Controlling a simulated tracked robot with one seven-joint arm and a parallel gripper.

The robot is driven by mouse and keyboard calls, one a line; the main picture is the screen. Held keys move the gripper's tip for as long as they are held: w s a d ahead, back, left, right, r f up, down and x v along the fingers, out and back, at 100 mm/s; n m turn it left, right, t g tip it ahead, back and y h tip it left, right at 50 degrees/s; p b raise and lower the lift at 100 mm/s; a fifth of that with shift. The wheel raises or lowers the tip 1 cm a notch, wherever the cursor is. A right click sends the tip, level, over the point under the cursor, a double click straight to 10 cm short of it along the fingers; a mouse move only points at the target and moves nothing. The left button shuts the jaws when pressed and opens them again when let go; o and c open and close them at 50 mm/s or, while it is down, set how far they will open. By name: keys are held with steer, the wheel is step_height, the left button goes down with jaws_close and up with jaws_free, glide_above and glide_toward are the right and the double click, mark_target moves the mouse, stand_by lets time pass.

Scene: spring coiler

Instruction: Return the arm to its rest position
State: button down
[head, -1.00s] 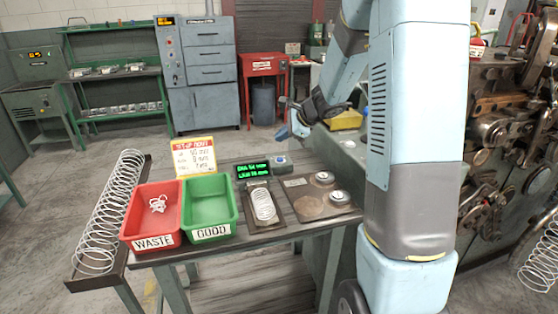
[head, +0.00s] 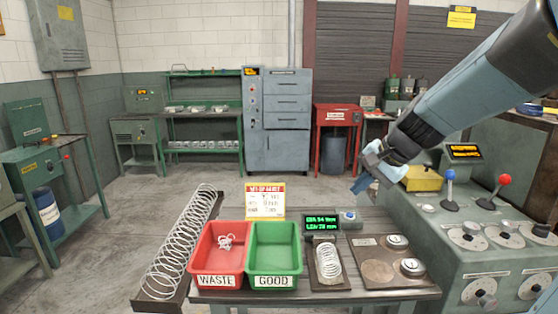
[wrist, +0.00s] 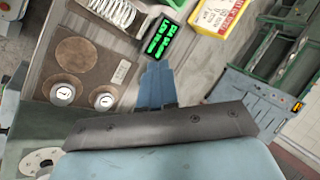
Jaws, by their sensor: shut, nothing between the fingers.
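My gripper (head: 367,182) hangs in the air at the right of the head view, above the back right of the work table. Its blue fingers are shut and empty. In the wrist view the shut fingers (wrist: 156,80) point toward the table, beside the green-lit display (wrist: 159,38). My arm reaches in from the upper right of the head view, bent down toward the table. The gripper touches nothing that I can see.
A red WASTE bin (head: 216,281) with a tangled wire, a green GOOD bin (head: 275,283), a spring on a tray (head: 318,284) and a plate with dials (head: 357,268) share the table. The console (head: 485,240) with blue and red levers stands at right.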

steer(key=s+d+r+n+h, duration=0.1)
steer(key=s+n, duration=0.3)
steer(key=s, duration=0.4)
steer(key=s+d+r+n+h, duration=0.1)
steer(key=s+d+n+h, duration=0.2)
steer(key=s, duration=0.6)
steer(key=shift+s+d+r+n+t+h, duration=0.2)
steer(key=shift+s+r+n+t+h, duration=0.1)
steer(key=shift+r+n+t+h, duration=0.15)
